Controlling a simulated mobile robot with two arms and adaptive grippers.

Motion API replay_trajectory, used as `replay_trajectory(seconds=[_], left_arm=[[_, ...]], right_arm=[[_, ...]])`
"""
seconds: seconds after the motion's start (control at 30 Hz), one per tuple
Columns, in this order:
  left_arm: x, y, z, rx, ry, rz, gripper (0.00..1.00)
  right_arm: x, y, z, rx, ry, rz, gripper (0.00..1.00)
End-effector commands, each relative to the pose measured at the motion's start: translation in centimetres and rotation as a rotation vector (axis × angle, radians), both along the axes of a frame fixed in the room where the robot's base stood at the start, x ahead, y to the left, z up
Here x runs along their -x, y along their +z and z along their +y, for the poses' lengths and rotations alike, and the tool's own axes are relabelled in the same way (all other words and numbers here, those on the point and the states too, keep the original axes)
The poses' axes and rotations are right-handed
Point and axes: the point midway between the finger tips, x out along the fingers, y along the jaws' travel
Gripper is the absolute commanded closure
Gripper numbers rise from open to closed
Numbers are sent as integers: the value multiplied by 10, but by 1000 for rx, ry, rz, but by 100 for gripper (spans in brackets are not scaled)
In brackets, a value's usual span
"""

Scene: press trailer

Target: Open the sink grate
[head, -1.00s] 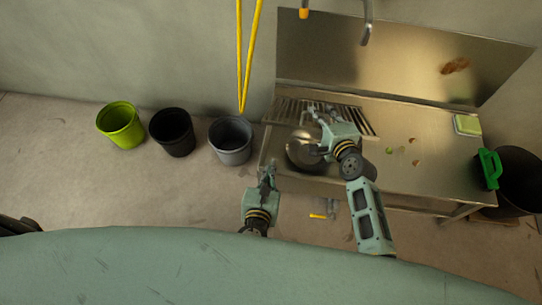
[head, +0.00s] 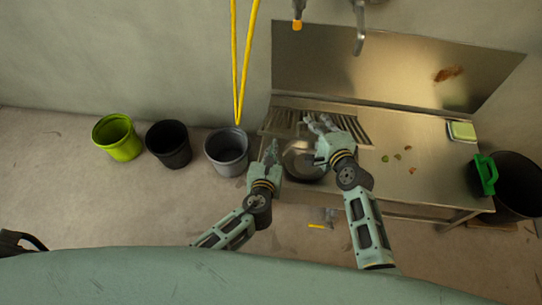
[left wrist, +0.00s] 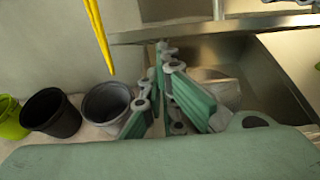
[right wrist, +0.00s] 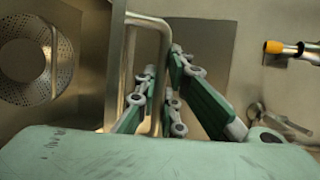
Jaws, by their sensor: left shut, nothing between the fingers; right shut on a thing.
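The sink grate (head: 286,118) is a metal rack of parallel bars at the back of the sink, with its front away from the round steel basin (head: 302,168). It appears tilted up, but its exact angle is hard to tell. My right gripper (head: 317,122) is shut on the grate's front rod. The right wrist view shows the bent tube of the grate (right wrist: 150,22) at the fingers of my right gripper (right wrist: 160,82). My left gripper (head: 271,148) is shut and empty by the left edge of the basin; it also shows in the left wrist view (left wrist: 160,55).
Green (head: 119,142), black (head: 170,148) and grey (head: 228,154) buckets stand left of the sink. A yellow strap (head: 238,70) hangs above the grey one. Scraps and a sponge (head: 462,131) lie on the steel counter (head: 425,165). A tap (head: 359,35) hangs over the back.

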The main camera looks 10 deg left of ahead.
Motion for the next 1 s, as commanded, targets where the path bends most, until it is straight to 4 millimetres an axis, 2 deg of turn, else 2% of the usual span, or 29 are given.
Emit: replay_trajectory(seconds=[0.17, 0.4, 0.67, 0.7, 0.9, 1.0], left_arm=[[0, 0, 0, 0, 0, 0, 100], [-10, 18, 0, 0, 0, 0, 100], [-11, 20, 0, 0, 1, 0, 100], [-11, 20, 0, 0, 1, 0, 100], [-11, 20, 0, 0, 1, -1, 100], [-11, 20, 1, -1, 2, -1, 100]], right_arm=[[-1, 2, 1, 5, 3, -5, 100], [-1, 2, 1, 5, 3, -5, 100], [0, 2, 1, 4, 2, -4, 100], [0, 1, 1, 4, 2, -4, 90], [0, 1, 1, 2, 2, -2, 73], [0, 0, 0, 1, 1, -2, 72]])
